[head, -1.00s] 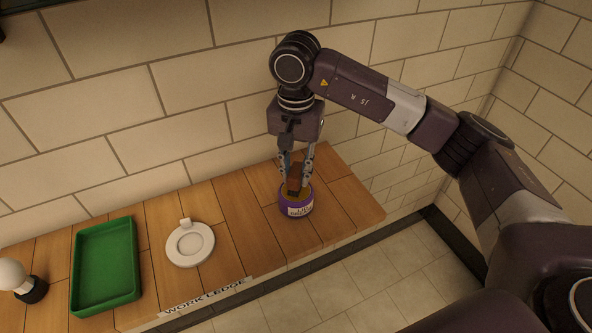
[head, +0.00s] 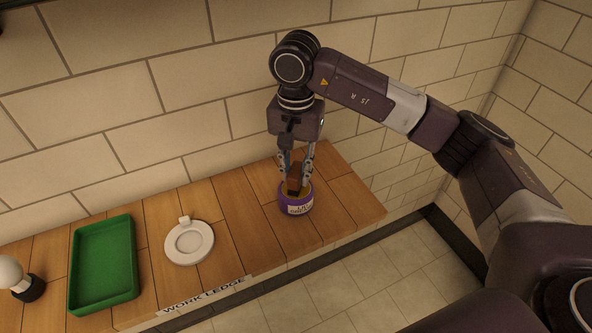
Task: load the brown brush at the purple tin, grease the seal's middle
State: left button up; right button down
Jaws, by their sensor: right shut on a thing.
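The purple tin (head: 297,208) stands upright on the wooden ledge, below my right gripper. It has a white label and a yellowish top. My right gripper (head: 295,171) points down and is shut on the brown brush (head: 294,184). The brush's lower end is at the tin's open top; its tip is hidden there. A round white piece with a ring and a small tab, which looks like the seal (head: 190,243), lies flat on the ledge left of the tin. My left gripper is not in view.
A green tray (head: 135,262), empty, lies on the work ledge (head: 232,216) left of the white piece. A white knob on a black base (head: 33,290) stands at the far left. A tiled wall rises behind. The ledge ends right of the tin, above the floor.

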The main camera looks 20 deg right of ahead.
aim_at(296, 170)
jog(key=shift+r+p, duration=1.55)
jog(key=shift+r, duration=1.95)
